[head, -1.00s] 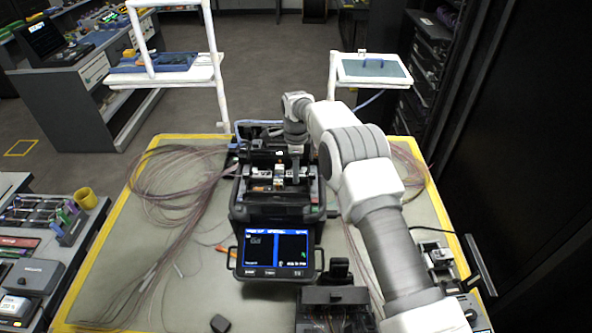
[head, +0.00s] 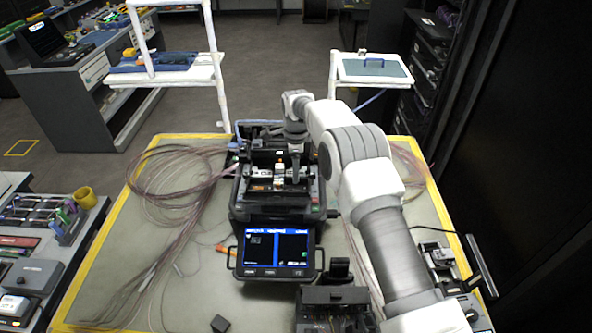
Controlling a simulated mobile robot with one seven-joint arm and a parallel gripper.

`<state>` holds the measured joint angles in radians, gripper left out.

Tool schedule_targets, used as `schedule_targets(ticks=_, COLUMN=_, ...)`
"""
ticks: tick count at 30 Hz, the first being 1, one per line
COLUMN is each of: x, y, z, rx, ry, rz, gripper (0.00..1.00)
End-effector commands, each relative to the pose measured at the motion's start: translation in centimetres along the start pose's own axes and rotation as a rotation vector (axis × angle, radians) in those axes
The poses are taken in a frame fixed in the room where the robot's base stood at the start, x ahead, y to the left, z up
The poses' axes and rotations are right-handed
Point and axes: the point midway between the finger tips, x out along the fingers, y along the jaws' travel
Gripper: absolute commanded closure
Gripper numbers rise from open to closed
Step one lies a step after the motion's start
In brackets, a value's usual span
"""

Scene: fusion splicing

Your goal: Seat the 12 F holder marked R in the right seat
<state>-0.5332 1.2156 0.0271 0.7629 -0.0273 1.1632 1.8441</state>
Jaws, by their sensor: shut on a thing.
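The fusion splicer (head: 279,213) stands on the mat in the middle of the table, its lid up and its lit screen (head: 276,249) facing me. My gripper (head: 296,178) points down over the right side of the splicer's open bed, at the right seat. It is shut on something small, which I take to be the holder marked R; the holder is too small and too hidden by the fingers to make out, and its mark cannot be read. Whether it touches the seat cannot be told. Small pale and orange parts (head: 279,174) show at the middle of the bed.
Coiled fibres (head: 180,185) lie left of the splicer, and more lie at the right under my arm. A black device (head: 333,300) stands at the front. The mat's left front is mostly clear.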

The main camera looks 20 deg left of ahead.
Motion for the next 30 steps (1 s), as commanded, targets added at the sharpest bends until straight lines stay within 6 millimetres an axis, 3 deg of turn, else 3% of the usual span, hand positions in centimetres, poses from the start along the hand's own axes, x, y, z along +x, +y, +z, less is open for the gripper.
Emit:
schedule_targets(ticks=27, x=0.45, y=-0.02, z=-0.02, rx=0.0, ry=0.0, rz=-0.001, gripper=1.0)
schedule_targets(ticks=28, x=0.45, y=-0.02, z=-0.02, rx=0.0, ry=0.0, rz=-0.001, gripper=0.5)
schedule_targets(ticks=30, x=0.46, y=-0.01, z=-0.02, rx=0.0, ry=0.0, rz=0.0, gripper=0.37)
